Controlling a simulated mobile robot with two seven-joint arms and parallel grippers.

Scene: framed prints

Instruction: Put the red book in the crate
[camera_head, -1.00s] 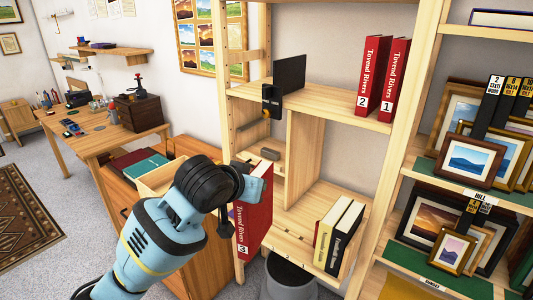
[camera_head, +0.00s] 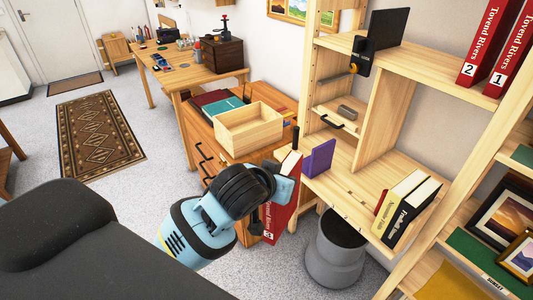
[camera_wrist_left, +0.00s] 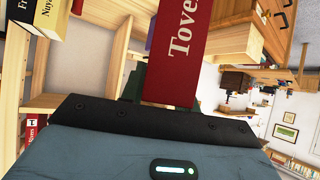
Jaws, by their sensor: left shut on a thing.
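My left gripper (camera_head: 284,186) is shut on the red book (camera_head: 281,216), marked with a 3 on its spine. It holds the book roughly upright in the air, in front of the cabinet and left of the shelf unit. In the left wrist view the red book (camera_wrist_left: 180,50) rises from between the jaws; the gripper's inner faces are partly hidden. The crate (camera_head: 248,133) is an open, light wooden box on top of the orange-brown cabinet, behind and left of the book. The part of its inside that shows looks empty. My right gripper is not in view.
Teal and dark red books (camera_head: 218,103) lie behind the crate. A purple block (camera_head: 318,158) stands on the lower shelf, close right of the held book. Cream and black books (camera_head: 405,208) lean farther right. A grey bin (camera_head: 335,252) stands below. Two red books (camera_head: 490,45) stand higher up.

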